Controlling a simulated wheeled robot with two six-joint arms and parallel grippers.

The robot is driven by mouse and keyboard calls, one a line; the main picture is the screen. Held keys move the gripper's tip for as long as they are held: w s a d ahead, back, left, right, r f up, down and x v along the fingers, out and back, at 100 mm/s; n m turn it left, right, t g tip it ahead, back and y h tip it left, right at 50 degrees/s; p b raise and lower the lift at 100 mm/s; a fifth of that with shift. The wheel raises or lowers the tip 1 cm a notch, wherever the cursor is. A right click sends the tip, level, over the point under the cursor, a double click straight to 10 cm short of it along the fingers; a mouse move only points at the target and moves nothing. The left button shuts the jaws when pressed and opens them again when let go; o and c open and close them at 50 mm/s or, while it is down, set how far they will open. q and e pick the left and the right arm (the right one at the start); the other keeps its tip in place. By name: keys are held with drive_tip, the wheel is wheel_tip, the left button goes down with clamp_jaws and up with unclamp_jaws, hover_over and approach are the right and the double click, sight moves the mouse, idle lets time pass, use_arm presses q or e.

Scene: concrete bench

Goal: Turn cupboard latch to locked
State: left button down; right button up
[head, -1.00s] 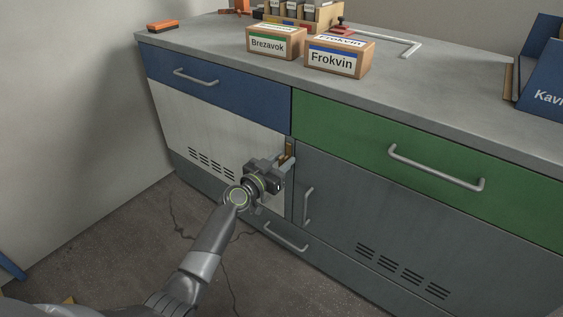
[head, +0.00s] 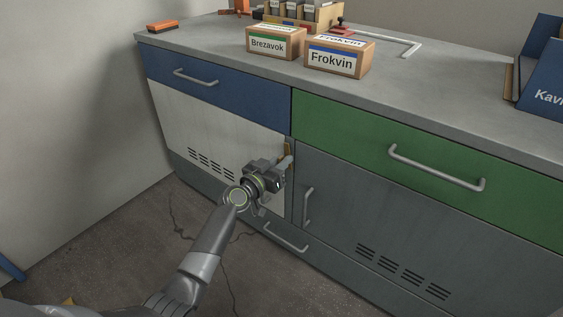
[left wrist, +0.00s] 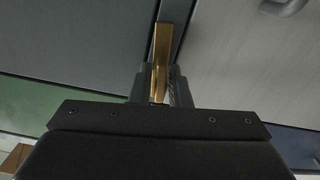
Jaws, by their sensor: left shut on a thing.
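The latch is a brass bar (head: 288,149) at the upper right edge of the pale cupboard door (head: 200,128), beside the grey door. My left gripper (head: 286,162) reaches the latch from the front and is shut on it. In the left wrist view the brass bar (left wrist: 161,50) stands upright in the picture, along the seam between the doors. Its lower end lies between the two dark fingers (left wrist: 158,86). The gripper hides part of the latch in the head view. My right gripper is in neither view.
A grey door (head: 375,225) with an upright handle (head: 308,207) is just right of the latch. A blue drawer (head: 235,98) and a green drawer (head: 350,135) lie above. Boxes stand on the bench top (head: 430,85). The floor in front is largely clear.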

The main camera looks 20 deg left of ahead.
use_arm(q)
drive_tip(key=n, duration=0.3)
drive_tip(key=shift+n, duration=0.3)
drive_tip(key=n, duration=0.4)
drive_tip(key=shift+a+f+n, duration=0.1)
drive_tip(key=shift+a+n, duration=0.05)
drive_tip(key=shift+n, duration=0.15)
drive_tip(key=n, duration=0.4)
drive_tip(key=shift+f+n+p, duration=0.15)
drive_tip(key=shift+n+p, duration=0.4)
drive_tip(key=shift+n, duration=1.45)
drive_tip(key=c, duration=1.5)
unclamp_jaws()
drive_tip(key=shift+a, duration=0.1)
